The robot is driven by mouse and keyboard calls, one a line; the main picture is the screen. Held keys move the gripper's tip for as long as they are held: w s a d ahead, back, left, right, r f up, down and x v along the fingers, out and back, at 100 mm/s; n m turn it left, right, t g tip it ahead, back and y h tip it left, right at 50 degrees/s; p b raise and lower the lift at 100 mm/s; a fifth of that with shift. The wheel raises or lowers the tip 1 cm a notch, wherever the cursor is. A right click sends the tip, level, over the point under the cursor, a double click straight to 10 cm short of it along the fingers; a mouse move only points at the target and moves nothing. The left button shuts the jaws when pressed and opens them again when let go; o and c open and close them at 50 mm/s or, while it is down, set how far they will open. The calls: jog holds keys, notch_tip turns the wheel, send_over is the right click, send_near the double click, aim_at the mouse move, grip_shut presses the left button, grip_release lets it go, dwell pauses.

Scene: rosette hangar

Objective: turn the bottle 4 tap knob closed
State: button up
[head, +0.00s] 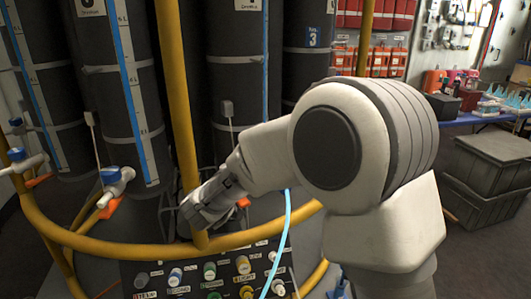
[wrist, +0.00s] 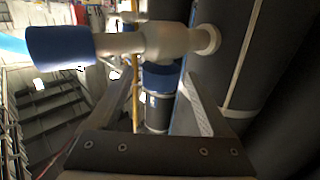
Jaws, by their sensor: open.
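The wrist view shows a pale tap body (wrist: 165,42) joined to a dark bottle (wrist: 225,75) at right. A blue collar (wrist: 60,45) is at its left end, with a light blue hose (wrist: 14,42) running into it. A blue knob (wrist: 162,75) shows just below the tap body, between the fingers of my gripper (wrist: 160,88). The gripper is open, with a finger on each side of the knob; I cannot tell whether they touch it. No bottle number is readable here. In the head view my gripper (head: 198,210) is beside the yellow pipe, and this tap is hidden.
Other taps (head: 116,180) (head: 17,156) sit on bottles at left. A yellow pipe rail (head: 70,238) curves around them. Below is a panel of coloured knobs (head: 211,271). A bottle labelled 3 (head: 313,40) stands behind. Grey crates (head: 485,185) are at right.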

jog(key=p+v, duration=0.1)
jog(key=v, duration=1.5)
jog(key=w+d+r+n+y, duration=0.3)
jog(key=w+r+n+y, duration=0.2)
jog(key=r+y, duration=0.45)
jog(key=s+d+f+g+h+p, duration=0.1)
jog(key=s+d+f+g, duration=0.4)
jog(key=s+d, duration=0.65)
jog(key=s+d+f+g+h+p, duration=0.1)
jog(key=s+d+f+g, duration=0.4)
jog(key=s+d, duration=0.6)
notch_tip(320, 180, up, 12)
jog(key=a+p, duration=0.1)
jog(key=p, duration=1)
jog(key=shift+s+a+g, duration=0.25)
jog(key=shift+a+g, duration=0.05)
jog(key=shift+a, duration=0.05)
jog(key=shift+f, duration=0.1)
